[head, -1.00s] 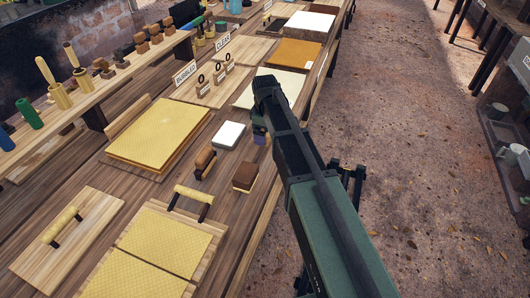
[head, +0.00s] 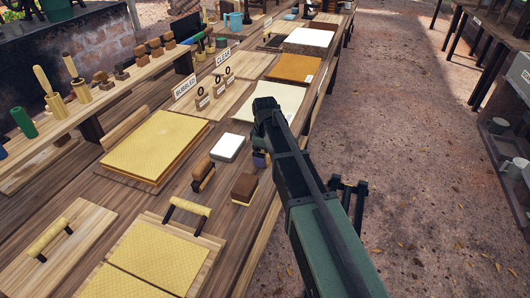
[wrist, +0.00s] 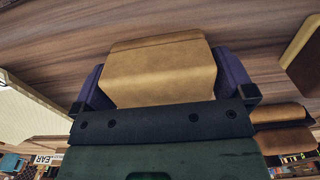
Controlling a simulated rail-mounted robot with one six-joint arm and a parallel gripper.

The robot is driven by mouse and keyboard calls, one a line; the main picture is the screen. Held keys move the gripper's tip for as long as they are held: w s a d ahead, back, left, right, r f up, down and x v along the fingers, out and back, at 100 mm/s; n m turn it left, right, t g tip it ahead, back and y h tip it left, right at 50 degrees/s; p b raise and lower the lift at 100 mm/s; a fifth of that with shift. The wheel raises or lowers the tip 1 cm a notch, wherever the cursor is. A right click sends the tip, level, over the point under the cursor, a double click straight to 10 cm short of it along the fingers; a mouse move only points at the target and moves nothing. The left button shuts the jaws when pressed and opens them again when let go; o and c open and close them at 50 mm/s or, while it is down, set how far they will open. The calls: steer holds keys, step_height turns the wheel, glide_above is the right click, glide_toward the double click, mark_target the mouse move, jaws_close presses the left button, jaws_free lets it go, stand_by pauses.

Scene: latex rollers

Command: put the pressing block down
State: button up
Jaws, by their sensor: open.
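In the wrist view a tan block (wrist: 160,75), likely the pressing block, sits between the two purple fingers of my gripper (wrist: 168,80). The fingers flank it and are open. Wood-grained tabletop shows just beyond the block. Whether its underside fully touches the wood cannot be told. In the head view my gripper (head: 261,158) is low over the right edge of the workbench, beside a small white block. The block between the fingers is mostly hidden there by my arm.
A brown-topped block (head: 244,188) and a brown-handled tool (head: 203,173) stand close by on the bench (head: 215,215). The white block (head: 228,148) is left of my gripper. A cream sheet (head: 268,102) lies behind it. Yellow sheets (head: 155,143) lie further left.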

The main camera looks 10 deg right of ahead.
step_height(320, 180, up, 13)
steer(key=p, duration=1.3)
steer(key=s+m, duration=1.1)
steer(key=s, duration=1.1)
steer(key=shift+s+f+b, duration=0.3)
steer(key=shift+f+b, duration=0.05)
steer(key=shift+b, duration=0.05)
steer(key=shift+f, duration=0.1)
